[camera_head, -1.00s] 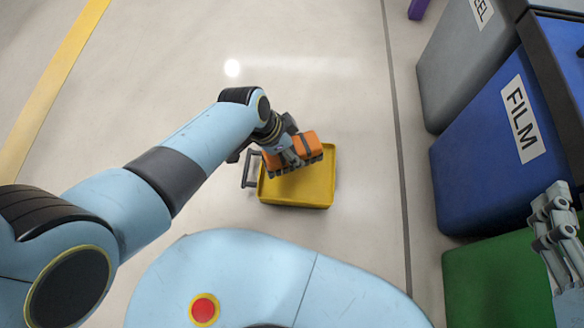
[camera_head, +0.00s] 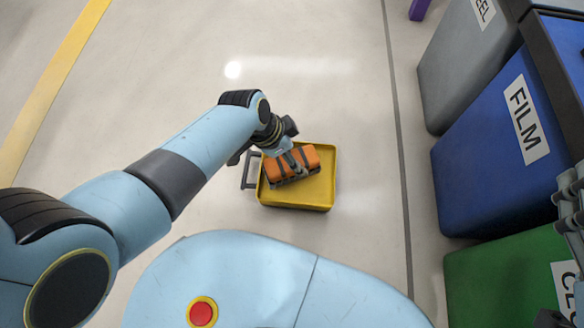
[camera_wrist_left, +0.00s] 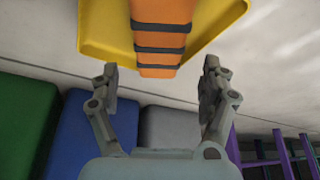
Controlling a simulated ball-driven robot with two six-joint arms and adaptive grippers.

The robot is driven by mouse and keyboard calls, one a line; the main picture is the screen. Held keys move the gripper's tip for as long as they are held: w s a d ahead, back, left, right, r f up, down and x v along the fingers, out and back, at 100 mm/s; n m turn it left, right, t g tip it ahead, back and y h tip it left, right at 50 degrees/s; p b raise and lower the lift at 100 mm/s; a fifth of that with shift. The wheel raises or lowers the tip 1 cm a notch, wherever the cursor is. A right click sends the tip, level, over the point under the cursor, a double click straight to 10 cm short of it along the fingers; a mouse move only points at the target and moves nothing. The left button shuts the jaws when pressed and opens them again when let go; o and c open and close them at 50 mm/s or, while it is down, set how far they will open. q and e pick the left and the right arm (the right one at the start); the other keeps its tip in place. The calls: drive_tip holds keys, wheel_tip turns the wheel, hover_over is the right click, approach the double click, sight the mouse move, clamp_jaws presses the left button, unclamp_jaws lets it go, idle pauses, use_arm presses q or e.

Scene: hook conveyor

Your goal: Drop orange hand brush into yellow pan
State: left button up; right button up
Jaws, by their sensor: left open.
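The orange hand brush (camera_head: 309,160) with dark bands is at the yellow pan (camera_head: 318,194), over its interior, and looks tilted in the head view. In the left wrist view the brush (camera_wrist_left: 160,40) lies against the yellow pan (camera_wrist_left: 97,30), beyond the fingertips. My left gripper (camera_head: 297,162) is at the brush in the head view. In the left wrist view my left gripper (camera_wrist_left: 160,80) has its fingers spread apart, with no brush between the tips. My right gripper (camera_head: 572,205) shows only in part at the right edge; its fingertips are unclear.
A blue FILM bin (camera_head: 480,170), a grey bin (camera_head: 455,70) and a green bin (camera_head: 500,280) stand along the right. The pan has a dark handle (camera_head: 247,170) on its left. Floor around the pan (camera_head: 360,100) is clear.

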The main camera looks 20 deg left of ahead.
use_arm(q)
drive_tip(key=v, duration=1.2)
drive_tip(key=shift+s+a, duration=0.1)
